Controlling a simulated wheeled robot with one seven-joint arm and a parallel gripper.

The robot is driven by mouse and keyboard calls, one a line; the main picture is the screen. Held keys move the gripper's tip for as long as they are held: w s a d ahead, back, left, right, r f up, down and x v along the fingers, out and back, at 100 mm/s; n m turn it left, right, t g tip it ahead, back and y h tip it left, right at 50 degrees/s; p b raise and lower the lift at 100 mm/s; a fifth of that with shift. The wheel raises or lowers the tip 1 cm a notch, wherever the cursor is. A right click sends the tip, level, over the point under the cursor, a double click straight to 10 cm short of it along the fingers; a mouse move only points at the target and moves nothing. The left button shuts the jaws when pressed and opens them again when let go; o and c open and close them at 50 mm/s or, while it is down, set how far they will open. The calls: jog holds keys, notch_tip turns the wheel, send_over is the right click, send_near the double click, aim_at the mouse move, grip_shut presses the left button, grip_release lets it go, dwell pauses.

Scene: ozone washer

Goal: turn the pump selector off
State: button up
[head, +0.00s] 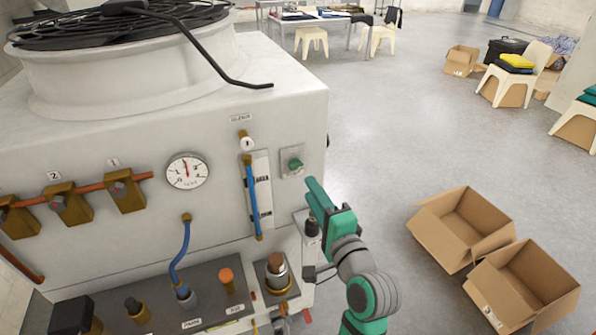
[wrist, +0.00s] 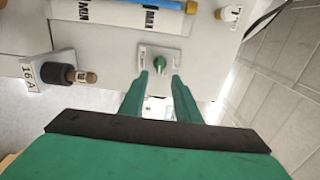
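The pump selector appears to be the green knob (head: 294,165) on a small grey plate, on the right part of the washer's front panel. It also shows in the wrist view, where the knob (wrist: 159,63) sits just beyond my fingertips. My gripper (head: 310,186) is just below and right of the knob in the head view. In the wrist view, my gripper (wrist: 160,78) is open, with one green finger on each side of the knob's line and nothing between them. The fingertips look close to the plate; I cannot tell whether they touch it.
A blue sight tube (head: 251,197) stands left of the knob, with a small valve (head: 246,141) above it. A black-capped fitting (head: 312,227) sticks out below. Two open cardboard boxes (head: 420,222) (head: 572,296) lie on the floor at right. The floor behind is mostly clear.

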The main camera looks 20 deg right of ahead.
aim_at(297, 168)
jog(key=w, duration=0.9)
jog(key=shift+w+a, duration=0.15)
jog(key=shift+a, duration=0.05)
